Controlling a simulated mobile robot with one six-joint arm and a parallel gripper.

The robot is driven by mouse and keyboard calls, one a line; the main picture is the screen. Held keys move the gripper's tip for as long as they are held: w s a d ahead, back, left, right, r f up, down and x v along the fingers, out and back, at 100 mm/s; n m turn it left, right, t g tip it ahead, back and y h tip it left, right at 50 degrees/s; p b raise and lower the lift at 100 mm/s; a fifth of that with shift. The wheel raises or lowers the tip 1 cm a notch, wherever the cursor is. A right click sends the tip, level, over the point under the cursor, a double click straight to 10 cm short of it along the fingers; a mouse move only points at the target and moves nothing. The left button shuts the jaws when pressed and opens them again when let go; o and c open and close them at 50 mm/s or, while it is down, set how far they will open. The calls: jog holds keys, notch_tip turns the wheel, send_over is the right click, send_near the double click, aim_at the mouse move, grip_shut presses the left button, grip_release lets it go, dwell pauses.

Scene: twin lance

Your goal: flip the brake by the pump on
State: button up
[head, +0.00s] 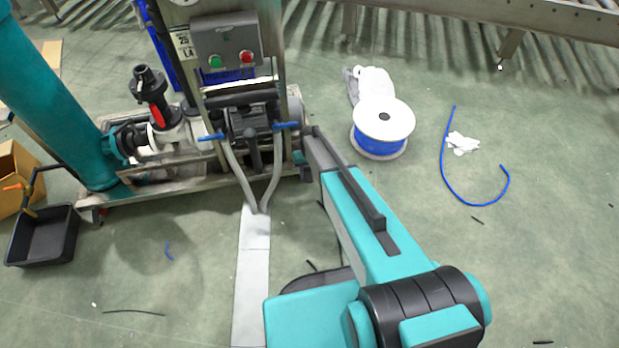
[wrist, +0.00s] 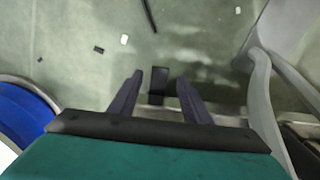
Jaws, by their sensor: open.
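The pump (head: 165,125), white with a black and red top, sits on a metal skid (head: 150,188) at the left in the head view. I cannot surely identify the brake. In the wrist view a small dark upright block (wrist: 158,80) shows between my fingertips, by a metal edge; I cannot tell if it is the brake. My gripper (wrist: 160,76) is open, its two dark fingers either side of that block in the picture; contact cannot be judged. In the head view my arm reaches the skid's right end, and its fingers are not clearly visible.
A control box (head: 227,55) with green and red buttons stands above blue-handled valves (head: 286,126) and grey hoses (head: 272,185). A blue and white spool (head: 383,128) is right of my arm. A black tray (head: 43,237) lies left.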

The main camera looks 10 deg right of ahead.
aim_at(309, 177)
jog(key=shift+f, duration=1.25)
jog(key=c, duration=1)
jog(key=shift+c, duration=0.2)
